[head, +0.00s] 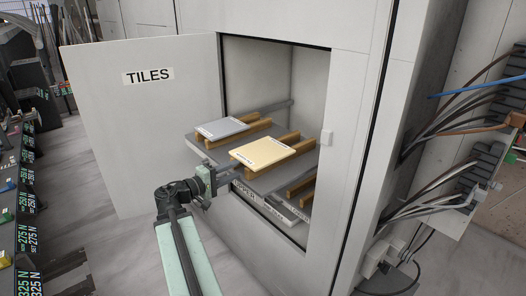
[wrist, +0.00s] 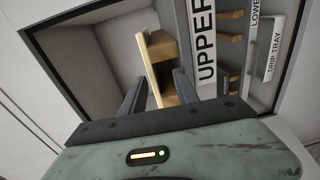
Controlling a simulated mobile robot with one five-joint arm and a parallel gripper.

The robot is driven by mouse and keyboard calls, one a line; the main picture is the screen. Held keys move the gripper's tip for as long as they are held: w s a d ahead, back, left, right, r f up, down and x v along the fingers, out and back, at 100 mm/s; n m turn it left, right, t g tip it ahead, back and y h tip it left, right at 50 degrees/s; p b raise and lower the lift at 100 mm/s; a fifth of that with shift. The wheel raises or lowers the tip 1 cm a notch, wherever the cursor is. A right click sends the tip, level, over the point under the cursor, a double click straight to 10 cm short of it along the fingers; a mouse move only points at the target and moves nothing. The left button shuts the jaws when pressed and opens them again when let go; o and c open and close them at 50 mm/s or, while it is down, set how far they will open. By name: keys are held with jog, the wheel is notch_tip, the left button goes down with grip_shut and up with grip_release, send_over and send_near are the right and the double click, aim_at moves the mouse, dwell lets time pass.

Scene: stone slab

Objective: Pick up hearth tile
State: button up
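Two tiles lie on wooden rails on a shelf (head: 202,146) in the cabinet: a grey one (head: 222,128) at the back left and a cream one (head: 262,153) nearer the front right. Each has a small label too fine to read, so I cannot tell which is the hearth tile. My gripper (head: 232,173) is at the shelf's front edge, just in front of the cream tile. In the wrist view its two fingers (wrist: 158,95) stand apart. Wooden rails and a pale edge show between and beyond them; nothing is clearly held.
The cabinet door (head: 145,105), marked TILES, stands open on the left. A lower tray (head: 270,208) sits beneath the shelf; the wrist view shows UPPER, LOWER and DRIP TRAY labels. The cabinet's right wall (head: 317,185) borders the opening. Cables (head: 440,130) hang at the far right.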

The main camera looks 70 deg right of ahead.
aim_at(251, 156)
jog(key=shift+g, duration=0.3)
jog(key=shift+s+d+r, duration=0.3)
jog(key=shift+s+d, duration=0.3)
jog(key=shift+d, duration=0.2)
jog(key=shift+s+d+r, duration=0.25)
jog(key=shift+s+d, duration=0.35)
jog(key=shift+d, duration=0.2)
jog(key=d, duration=0.2)
jog(key=s+d, duration=0.1)
jog(key=d, duration=0.1)
jog(key=shift+s+d+r, duration=0.1)
jog(key=shift+s+d, duration=0.05)
jog(key=shift+s, duration=0.05)
jog(key=shift+s+d, duration=0.2)
jog(key=shift+d, duration=0.1)
jog(key=shift+a, duration=0.1)
grip_shut()
